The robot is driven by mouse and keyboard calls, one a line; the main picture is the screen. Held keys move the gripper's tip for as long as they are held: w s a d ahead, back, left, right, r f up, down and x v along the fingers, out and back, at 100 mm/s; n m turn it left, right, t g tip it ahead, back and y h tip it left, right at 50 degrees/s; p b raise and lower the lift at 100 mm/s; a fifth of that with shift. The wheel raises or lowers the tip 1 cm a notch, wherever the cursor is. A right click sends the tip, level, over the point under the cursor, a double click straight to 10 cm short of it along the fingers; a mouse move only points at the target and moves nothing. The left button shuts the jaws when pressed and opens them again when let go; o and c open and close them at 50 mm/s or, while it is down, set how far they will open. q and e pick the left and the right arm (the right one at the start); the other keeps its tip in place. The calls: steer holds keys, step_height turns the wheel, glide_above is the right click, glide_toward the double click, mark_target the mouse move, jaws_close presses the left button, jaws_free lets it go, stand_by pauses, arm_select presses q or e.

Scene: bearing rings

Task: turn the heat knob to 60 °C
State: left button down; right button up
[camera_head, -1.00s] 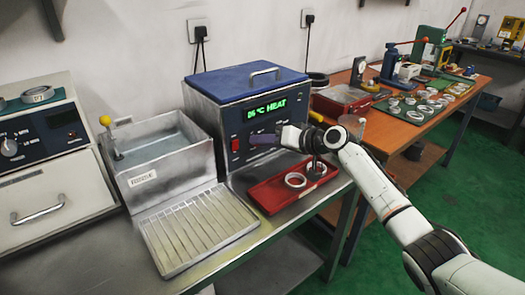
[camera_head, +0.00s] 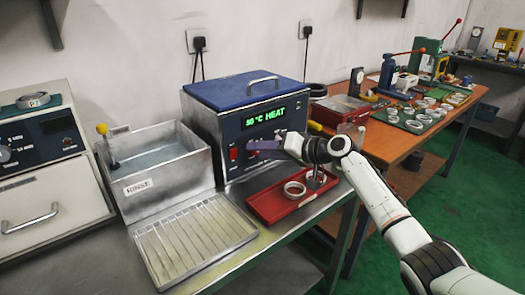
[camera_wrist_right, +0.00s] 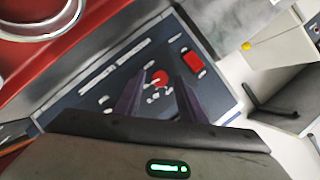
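The heater (camera_head: 225,110) is a dark blue box with a blue lid. Its green display (camera_head: 266,116) shows HEAT and a blurred number that looks like 80 or 30 °C. My right gripper (camera_head: 262,146) is at the front panel, below the display. In the right wrist view, the red knob (camera_wrist_right: 160,78) with white marks around it lies between the fingertips of my right gripper (camera_wrist_right: 159,80). Panel shows on both sides of the knob, so the fingers look open and not pressed on it. My left gripper is not in view.
A red switch (camera_wrist_right: 193,63) is close beside the knob. A red tray (camera_head: 262,205) with metal rings (camera_head: 295,190) lies below my right arm. A rinse basin (camera_head: 160,185) and ribbed drain tray (camera_head: 190,235) stand left of the heater.

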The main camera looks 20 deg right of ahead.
stand_by(0.3)
steer(key=v, duration=1)
steer(key=shift+d+r, duration=0.1)
